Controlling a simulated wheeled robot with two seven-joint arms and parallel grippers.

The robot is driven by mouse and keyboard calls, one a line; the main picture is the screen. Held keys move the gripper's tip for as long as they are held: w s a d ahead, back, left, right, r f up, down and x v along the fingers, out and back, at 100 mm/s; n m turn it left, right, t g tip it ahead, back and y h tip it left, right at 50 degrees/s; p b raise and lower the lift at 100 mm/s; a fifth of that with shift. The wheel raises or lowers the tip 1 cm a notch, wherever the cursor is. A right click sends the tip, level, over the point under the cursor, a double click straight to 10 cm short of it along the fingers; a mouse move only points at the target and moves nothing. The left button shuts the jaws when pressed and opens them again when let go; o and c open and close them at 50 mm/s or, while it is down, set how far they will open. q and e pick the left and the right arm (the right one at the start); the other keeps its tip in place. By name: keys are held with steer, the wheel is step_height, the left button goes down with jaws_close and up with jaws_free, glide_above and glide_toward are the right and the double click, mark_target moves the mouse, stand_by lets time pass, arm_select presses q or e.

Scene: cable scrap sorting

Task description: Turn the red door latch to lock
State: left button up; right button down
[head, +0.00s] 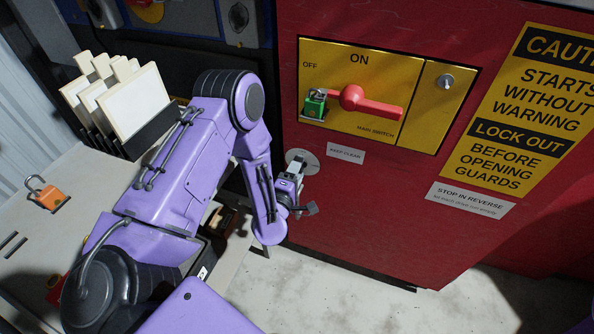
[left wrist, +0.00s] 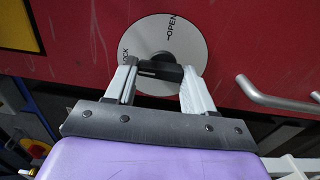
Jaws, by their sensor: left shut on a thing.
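The door latch is a black knob (left wrist: 160,70) on a round pale plate (left wrist: 195,38) fixed to the red door (left wrist: 75,45). In the left wrist view the plate reads "OPEN" at its upper right and "LOCK", partly cut, at its left. My left gripper (left wrist: 158,80) is shut on the knob, a finger on either side of its bar. The bar lies nearly level in that view. In the head view the plate (head: 311,162) shows beside my left gripper (head: 291,177), which hides the knob. My right gripper is out of view.
Above the latch, a yellow switch panel (head: 340,62) carries a red handle (head: 375,107) and a green padlock (head: 314,105). A metal bar handle (left wrist: 275,98) is right of the plate. A bench with an orange padlock (head: 48,198) and a rack of pale boards (head: 135,97) stands left.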

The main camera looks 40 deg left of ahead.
arm_select(q)
steer(key=o, duration=1)
steer(key=shift+o, duration=0.2)
steer(key=shift+s, duration=0.1)
steer(key=b+v, duration=0.1)
steer(key=v, duration=0.9)
steer(key=shift+s+b, duration=0.2)
steer(key=shift+b, duration=0.1)
